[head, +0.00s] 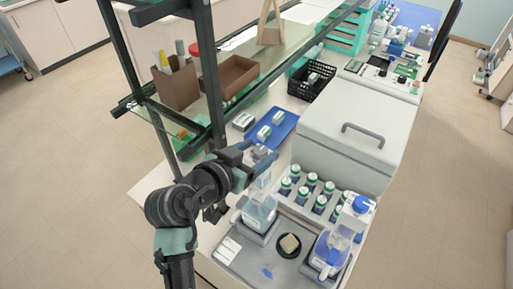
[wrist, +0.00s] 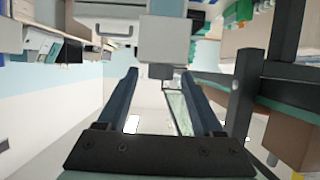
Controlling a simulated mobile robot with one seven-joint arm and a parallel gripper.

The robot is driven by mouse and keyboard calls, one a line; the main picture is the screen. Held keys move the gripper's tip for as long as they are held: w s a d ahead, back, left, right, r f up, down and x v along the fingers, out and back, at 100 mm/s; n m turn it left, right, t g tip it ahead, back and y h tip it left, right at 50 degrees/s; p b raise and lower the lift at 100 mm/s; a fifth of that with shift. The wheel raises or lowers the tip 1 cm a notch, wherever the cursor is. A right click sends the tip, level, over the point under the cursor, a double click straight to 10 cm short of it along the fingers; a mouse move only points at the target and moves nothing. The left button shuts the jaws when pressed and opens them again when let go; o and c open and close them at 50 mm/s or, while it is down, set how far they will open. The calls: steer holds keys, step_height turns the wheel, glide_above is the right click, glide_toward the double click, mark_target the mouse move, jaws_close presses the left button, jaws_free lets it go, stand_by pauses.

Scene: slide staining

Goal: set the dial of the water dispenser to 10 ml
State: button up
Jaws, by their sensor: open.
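A bottle-top dispenser with a clear bottle (head: 258,213) stands at the left of the grey staining station. A second dispenser with a blue-tinted bottle (head: 328,252) and blue cap stands at the right. No label is readable. My gripper (head: 260,157) is at the upper part of the left dispenser, partly hiding it. In the wrist view my gripper (wrist: 159,76) is open, with two dark fingers apart. The pale block of the dispenser head (wrist: 166,40) is just beyond the fingertips. A small dark knob (wrist: 161,72) shows between the tips; contact and dial setting cannot be told.
Several green-and-white capped bottles (head: 318,190) stand in a rack behind the station. A large grey lidded box (head: 355,125) is behind them. A dark-framed glass shelf (head: 205,100) is close to my arm.

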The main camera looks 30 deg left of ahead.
jaws_close()
stand_by(0.3)
